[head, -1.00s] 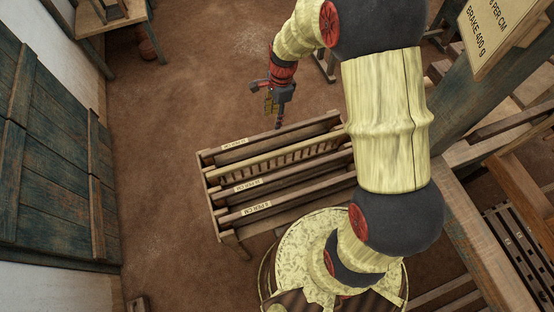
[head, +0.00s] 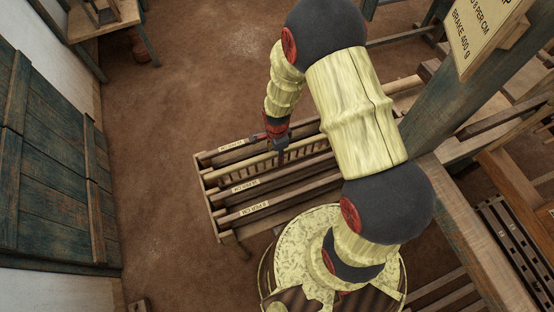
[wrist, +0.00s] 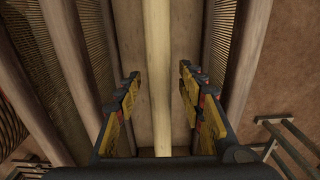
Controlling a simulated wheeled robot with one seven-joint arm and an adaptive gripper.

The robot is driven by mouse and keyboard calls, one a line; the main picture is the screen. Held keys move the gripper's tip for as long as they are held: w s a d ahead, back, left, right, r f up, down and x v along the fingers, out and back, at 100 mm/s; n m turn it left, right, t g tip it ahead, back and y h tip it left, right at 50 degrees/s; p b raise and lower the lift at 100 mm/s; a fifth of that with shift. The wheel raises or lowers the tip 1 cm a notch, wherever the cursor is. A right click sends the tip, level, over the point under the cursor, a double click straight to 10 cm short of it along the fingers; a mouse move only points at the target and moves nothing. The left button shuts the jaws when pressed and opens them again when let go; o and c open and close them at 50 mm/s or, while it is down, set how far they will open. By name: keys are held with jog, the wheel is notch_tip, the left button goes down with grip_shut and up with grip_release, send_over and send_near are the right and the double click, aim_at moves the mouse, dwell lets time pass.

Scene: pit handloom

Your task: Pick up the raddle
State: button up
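The raddle, a pale wooden bar with a row of pegs (head: 236,174), lies in a slot of the low rack (head: 208,205), between darker labelled bars. In the wrist view the pale bar (wrist: 157,70) runs straight down the middle of the picture. My gripper (head: 281,157) points down over the rack, above the raddle. In the wrist view my gripper (wrist: 160,100) is open, with one finger on each side of the bar. Nothing is held. The fingers look apart from the bar, but how high they are above it is hard to tell.
Darker reeds with labels, one at the front (head: 250,210), lie parallel on both sides of the raddle. A loom post (head: 440,110) and timbers stand to the right. A blue-green shutter (head: 45,190) is on the left wall. The earth floor left of the rack is clear.

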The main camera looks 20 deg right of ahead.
notch_tip(320, 180, down, 2)
jog(key=shift+f, duration=0.2)
grip_shut()
dwell(0.4)
jog(key=shift+r, duration=0.1)
dwell(0.4)
